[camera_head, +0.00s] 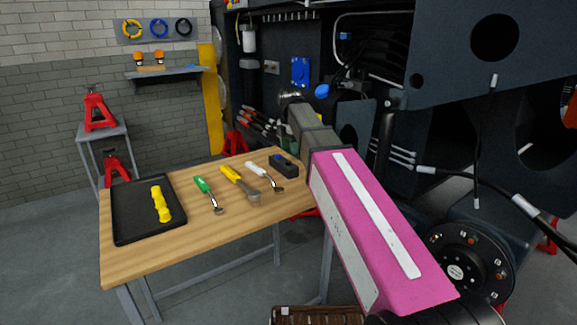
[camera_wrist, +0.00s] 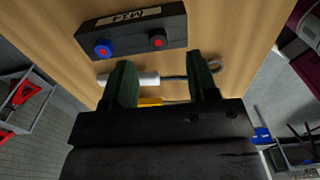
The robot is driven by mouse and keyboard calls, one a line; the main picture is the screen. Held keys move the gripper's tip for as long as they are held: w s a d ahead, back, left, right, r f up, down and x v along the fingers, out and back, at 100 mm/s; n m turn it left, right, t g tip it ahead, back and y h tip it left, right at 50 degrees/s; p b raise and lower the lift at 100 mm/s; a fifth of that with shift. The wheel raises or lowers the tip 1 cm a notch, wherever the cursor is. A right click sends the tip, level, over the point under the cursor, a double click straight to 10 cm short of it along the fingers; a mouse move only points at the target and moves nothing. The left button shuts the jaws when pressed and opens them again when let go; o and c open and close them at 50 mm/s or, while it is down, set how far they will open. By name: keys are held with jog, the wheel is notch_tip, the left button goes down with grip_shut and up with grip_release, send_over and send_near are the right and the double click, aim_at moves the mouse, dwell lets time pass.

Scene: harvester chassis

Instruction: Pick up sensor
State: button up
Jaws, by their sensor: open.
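The sensor seems to be the black box (camera_head: 285,165) at the right end of the workbench's row of tools. My gripper (camera_wrist: 162,80) is open, with dark green fingers apart. The box lies beyond the fingertips, up and a little left in the wrist view, and is not between them. A white-handled wrench (camera_wrist: 143,80) shows behind and between the fingers.
On the wooden workbench (camera_head: 240,228) lie a white-handled wrench (camera_head: 262,173), a yellow-handled tool (camera_head: 238,182), a green-handled wrench (camera_head: 206,190) and a black tray (camera_head: 127,232) holding a yellow part (camera_head: 160,204). Dark machinery stands behind and right. The bench's front is clear.

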aim_at(288, 161)
jog(key=shift+a+f, duration=0.15)
jog(key=shift+f, duration=1.3)
jog(key=shift+a+f, duration=0.1)
jog(key=shift+f, duration=1.35)
grip_shut()
